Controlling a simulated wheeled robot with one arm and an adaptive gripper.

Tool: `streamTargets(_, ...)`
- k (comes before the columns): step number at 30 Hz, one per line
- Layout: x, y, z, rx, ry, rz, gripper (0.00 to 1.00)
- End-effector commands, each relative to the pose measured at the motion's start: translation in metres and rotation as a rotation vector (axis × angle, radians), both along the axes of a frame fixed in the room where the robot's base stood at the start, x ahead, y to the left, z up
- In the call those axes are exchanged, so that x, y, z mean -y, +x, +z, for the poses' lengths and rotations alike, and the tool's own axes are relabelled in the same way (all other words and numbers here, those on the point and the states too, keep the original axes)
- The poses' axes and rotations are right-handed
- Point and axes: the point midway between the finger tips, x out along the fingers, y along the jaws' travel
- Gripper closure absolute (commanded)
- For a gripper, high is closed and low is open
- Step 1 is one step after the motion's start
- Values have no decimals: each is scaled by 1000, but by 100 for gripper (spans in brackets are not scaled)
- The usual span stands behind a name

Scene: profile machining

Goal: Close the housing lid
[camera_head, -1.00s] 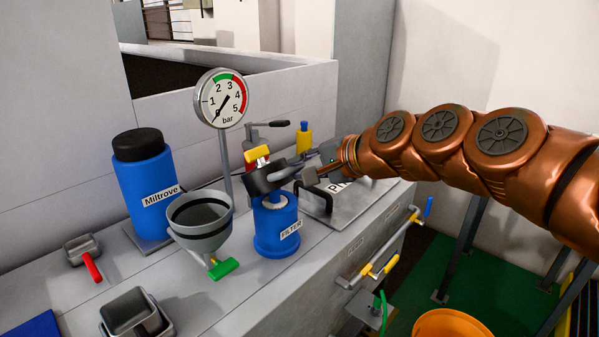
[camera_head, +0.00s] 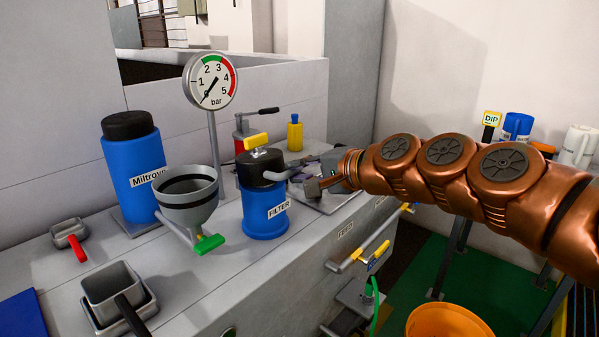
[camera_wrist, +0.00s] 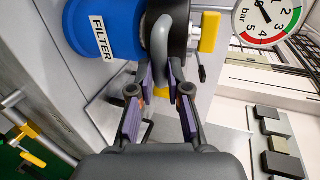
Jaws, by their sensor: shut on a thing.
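The blue housing marked FILTER (camera_head: 262,222) stands upright on the bench. Its black lid (camera_head: 258,170) lies level on top of it, and I see no gap between them. A yellow clamp handle (camera_head: 256,140) sits above the lid. My gripper (camera_head: 304,171) is at the right side of the lid, shut on the lid's grey handle. In the wrist view my gripper's pads (camera_wrist: 163,78) press on both sides of the curved grey lid handle (camera_wrist: 161,45). The housing (camera_wrist: 103,28) is to the left there, its inside hidden by the lid.
A grey funnel (camera_head: 188,208) with a green valve handle stands close left of the housing. The pressure gauge (camera_head: 210,80) rises behind it. A blue Miltrove canister (camera_head: 133,165) is farther left. Yellow-handled pipework (camera_head: 370,250) runs along the bench front.

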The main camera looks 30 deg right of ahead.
Motion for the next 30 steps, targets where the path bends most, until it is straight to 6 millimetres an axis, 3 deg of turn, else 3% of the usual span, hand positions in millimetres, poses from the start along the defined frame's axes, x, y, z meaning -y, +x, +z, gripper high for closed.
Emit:
streamTargets(1, 1, 0, -11, -1, 0, 0, 100)
streamTargets(6, -2, -1, -25, 1, -1, 8, 100)
streamTargets(11, -3, -1, -21, 1, -2, 10, 100)
streamTargets(12, -3, 0, -20, 1, -2, 11, 81)
streamTargets(18, -4, -1, -20, 1, -1, 13, 60)
streamTargets(30, -3, -1, -17, 1, -2, 10, 59)
